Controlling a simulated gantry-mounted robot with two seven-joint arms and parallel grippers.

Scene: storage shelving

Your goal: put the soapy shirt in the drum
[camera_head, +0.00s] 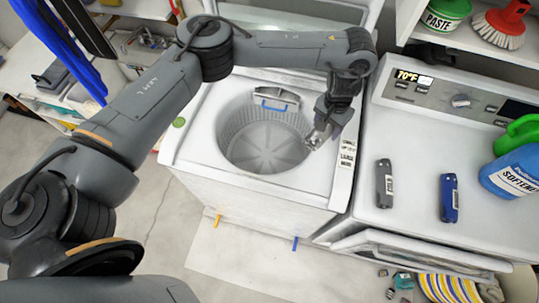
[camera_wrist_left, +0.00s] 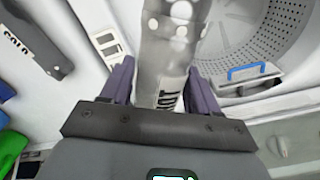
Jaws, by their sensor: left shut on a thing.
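My left gripper (camera_head: 322,128) is over the right side of the washer's open drum (camera_head: 262,150), near its rim. Its purple fingers (camera_wrist_left: 149,88) are shut on a long pale grey thing (camera_wrist_left: 165,52) with white round spots and dark letters. I cannot tell for certain that this is the soapy shirt. In the head view, only a small shiny grey part of it (camera_head: 317,137) shows below the gripper. The drum (camera_wrist_left: 250,35) is at the upper right in the wrist view, beside the held thing. My right gripper is not in view.
A blue-handled part (camera_head: 273,104) sits at the drum's back rim. A grey item (camera_head: 384,183) and a blue item (camera_head: 449,198) lie on the dryer top, with a softener bottle (camera_head: 513,172) to the right. A shelf (camera_head: 465,42) holds a paste tub and a brush.

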